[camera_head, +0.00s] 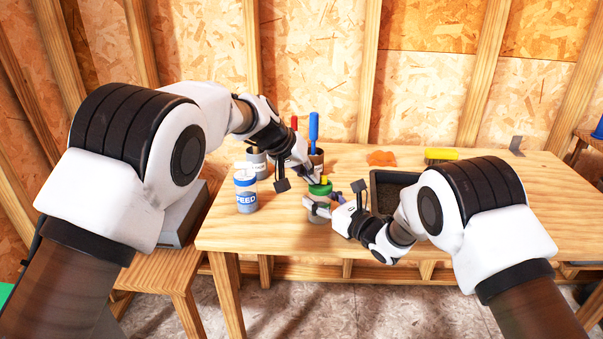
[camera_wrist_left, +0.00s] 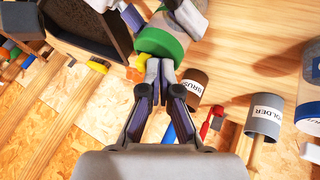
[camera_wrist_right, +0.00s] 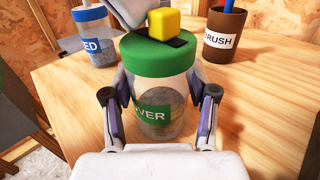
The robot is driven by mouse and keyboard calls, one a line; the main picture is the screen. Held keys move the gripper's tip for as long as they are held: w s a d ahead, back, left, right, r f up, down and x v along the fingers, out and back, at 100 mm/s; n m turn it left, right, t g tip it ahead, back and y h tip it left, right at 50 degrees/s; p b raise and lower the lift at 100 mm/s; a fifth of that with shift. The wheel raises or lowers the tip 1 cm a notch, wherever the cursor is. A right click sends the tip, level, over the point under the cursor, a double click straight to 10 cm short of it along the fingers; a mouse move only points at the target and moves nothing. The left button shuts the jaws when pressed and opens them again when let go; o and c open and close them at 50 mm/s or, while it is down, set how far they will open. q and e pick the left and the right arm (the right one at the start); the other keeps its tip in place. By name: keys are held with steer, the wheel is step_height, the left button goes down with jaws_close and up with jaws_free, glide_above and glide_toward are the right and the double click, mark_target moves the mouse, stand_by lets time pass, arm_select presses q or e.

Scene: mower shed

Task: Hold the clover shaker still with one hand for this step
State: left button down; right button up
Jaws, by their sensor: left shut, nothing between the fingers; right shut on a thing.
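The clover shaker is a clear jar (camera_wrist_right: 155,95) with a green lid (camera_wrist_right: 158,52) and a green label ending in "VER". It stands upright on the table, and its lid also shows in the head view (camera_head: 320,189) and left wrist view (camera_wrist_left: 160,43). A yellow block (camera_wrist_right: 164,25) sits on a dark strip on the lid. My right gripper (camera_wrist_right: 160,115) is shut around the jar's sides, below the lid. My left gripper (camera_wrist_left: 164,72) is shut and empty just by the lid; whether it touches the lid or block I cannot tell.
A blue-lidded feed jar (camera_head: 246,191) stands to the left. Behind are a grey holder cup (camera_head: 257,162) and a brown brush cup (camera_wrist_right: 224,38) with a blue-handled tool. A dark soil tray (camera_head: 387,177) lies right. An orange item (camera_head: 381,158) and yellow-topped brush (camera_head: 442,154) lie farther back.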

arm_select(q)
steer(key=shift+d, duration=0.6)
steer(key=shift+a, duration=0.15)
steer(key=shift+a, duration=0.35)
steer(key=s+a+r, duration=0.3)
steer(key=a+r, duration=0.5)
steer(key=shift+s, duration=0.3)
arm_select(e)
steer(key=o, duration=1.3)
